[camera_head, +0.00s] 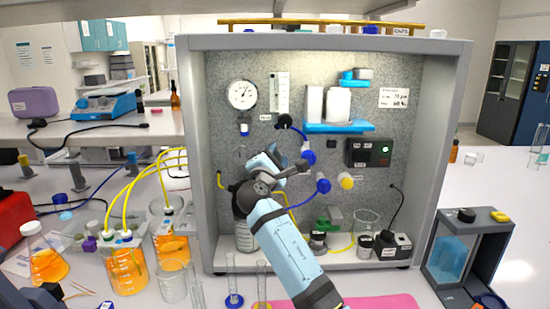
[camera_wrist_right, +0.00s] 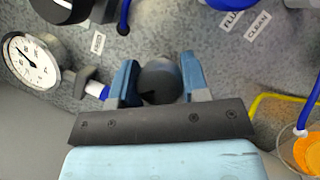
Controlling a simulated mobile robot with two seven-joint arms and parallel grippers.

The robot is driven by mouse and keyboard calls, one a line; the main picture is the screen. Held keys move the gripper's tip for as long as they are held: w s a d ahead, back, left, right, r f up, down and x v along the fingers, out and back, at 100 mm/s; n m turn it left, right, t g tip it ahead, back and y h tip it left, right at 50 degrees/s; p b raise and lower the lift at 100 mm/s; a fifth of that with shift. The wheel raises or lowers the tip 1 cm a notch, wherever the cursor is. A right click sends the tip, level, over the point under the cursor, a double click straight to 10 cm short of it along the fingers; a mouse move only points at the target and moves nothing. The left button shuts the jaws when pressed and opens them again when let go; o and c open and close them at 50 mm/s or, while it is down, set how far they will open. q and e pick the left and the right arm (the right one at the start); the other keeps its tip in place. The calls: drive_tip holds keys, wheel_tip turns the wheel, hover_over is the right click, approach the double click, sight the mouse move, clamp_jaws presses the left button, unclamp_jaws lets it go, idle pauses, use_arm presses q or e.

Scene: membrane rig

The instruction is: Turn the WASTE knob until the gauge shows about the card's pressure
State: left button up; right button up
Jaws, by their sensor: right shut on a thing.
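My right gripper (camera_wrist_right: 161,80) is shut on a dark round knob (camera_wrist_right: 160,84), with one blue finger on each side of it. I take it for the WASTE knob; no label on it can be read. In the head view my right gripper (camera_head: 273,160) hides this knob in front of the speckled panel. The round white pressure gauge (camera_head: 242,95) is at the panel's upper left and also shows in the wrist view (camera_wrist_right: 32,61). Its reading is too small to tell. The white card (camera_head: 393,98) is at the upper right; its text is not clearly legible. My left gripper is not in view.
A black knob (camera_head: 285,120) and blue valves (camera_head: 308,156) are close to my gripper. A blue shelf (camera_head: 340,127) holds white containers. Grey cabinet walls (camera_head: 440,150) bound the panel. Flasks of orange liquid (camera_head: 127,268) with yellow tubes stand at left; a pink mat (camera_head: 385,302) lies in front.

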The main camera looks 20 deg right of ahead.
drive_tip(key=o, duration=0.9)
drive_tip(key=shift+o, duration=0.2)
drive_tip(key=shift+s+a+f, duration=0.15)
drive_tip(key=shift+s+a, duration=0.1)
drive_tip(key=shift+s, duration=0.1)
drive_tip(key=b+v, duration=0.1)
drive_tip(key=v, duration=1.2)
drive_tip(key=shift+b, duration=0.3)
idle(1.3)
